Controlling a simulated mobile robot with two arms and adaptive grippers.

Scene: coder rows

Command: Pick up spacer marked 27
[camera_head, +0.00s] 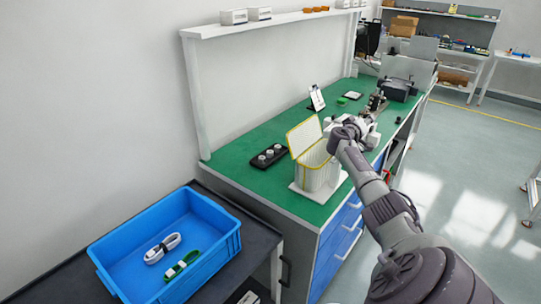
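Several small white round pieces (270,153), which may be spacers, sit in a black tray (256,163) on the green bench top. Their markings are too small to read, so I cannot tell which is 27. My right arm reaches in from the lower right over the bench edge. My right gripper (369,127) is beyond the white bin, to the right of the black tray and well apart from it. Its fingers are too small and overlapped to tell open from shut. My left gripper is not in view.
A white bin (316,178) with a raised yellow-edged lid stands right of the black tray. A blue crate (215,250) holding white and green coiled items is at lower left. Small devices stand farther along the green bench (290,190). A shelf (270,22) runs above.

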